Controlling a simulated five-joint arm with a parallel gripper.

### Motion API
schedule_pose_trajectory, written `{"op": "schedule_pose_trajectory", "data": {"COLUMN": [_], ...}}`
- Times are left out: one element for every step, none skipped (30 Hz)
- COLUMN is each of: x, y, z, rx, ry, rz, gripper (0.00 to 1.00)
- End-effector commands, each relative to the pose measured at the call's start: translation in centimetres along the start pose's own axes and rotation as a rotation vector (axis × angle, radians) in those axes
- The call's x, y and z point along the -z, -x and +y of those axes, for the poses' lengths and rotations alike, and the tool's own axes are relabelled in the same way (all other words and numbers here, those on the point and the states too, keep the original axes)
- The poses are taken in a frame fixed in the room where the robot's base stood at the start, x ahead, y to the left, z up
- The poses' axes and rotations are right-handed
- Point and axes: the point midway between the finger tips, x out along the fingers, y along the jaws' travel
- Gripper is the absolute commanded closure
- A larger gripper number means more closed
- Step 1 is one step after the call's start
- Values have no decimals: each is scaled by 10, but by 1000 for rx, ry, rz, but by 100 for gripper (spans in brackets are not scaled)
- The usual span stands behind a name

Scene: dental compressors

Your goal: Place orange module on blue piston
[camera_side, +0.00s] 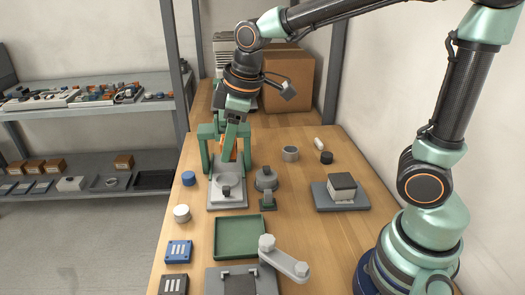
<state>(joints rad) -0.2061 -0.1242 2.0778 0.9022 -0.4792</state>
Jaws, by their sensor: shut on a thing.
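My gripper (229,150) points down at the back of a grey fixture plate (226,200), between green uprights. It is shut on the orange module (234,150), of which only a narrow orange strip shows between the green parts. The rest is hidden by the fingers and uprights. A short blue cylinder (188,178), which looks like the blue piston, stands upright on the table left of the fixture, apart from my gripper. I cannot tell whether the module touches the fixture.
A white cylinder (182,213) and a blue block (178,252) lie along the left edge. A green tray (240,222) is in front. A grey round part (266,178) stands right of the fixture. A box on a grey plate (324,203) is farther right.

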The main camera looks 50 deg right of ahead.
Motion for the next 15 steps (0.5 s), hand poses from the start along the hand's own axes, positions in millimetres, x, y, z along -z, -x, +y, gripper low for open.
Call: {"op": "schedule_pose_trajectory", "data": {"x": [11,17,25,32,38,46,52,58,65,71,76,82,87,92,98], "y": [1,2,2,3,4,4,4,4,3,3,2,2,1,0,-1], "z": [8,13,20,26,31,38,43,48,55,60,65,72,77,82,89], "rx": [-1,-2,-3,-3,-4,-4,-5,-5,-6,-7,-7,-9,-9,-10,-11], "ry": [-22,-36,-57,-73,-89,-111,-125,-141,-162,-177,-194,-214,-231,-246,-267], "rz": [-1,-3,-4,-6,-7,-10,-10,-12,-14,-15,-17,-18,-20,-20,-22], "gripper": [100,100,100,100,100,100,100,100,100,100,100,100,100,100,100]}}
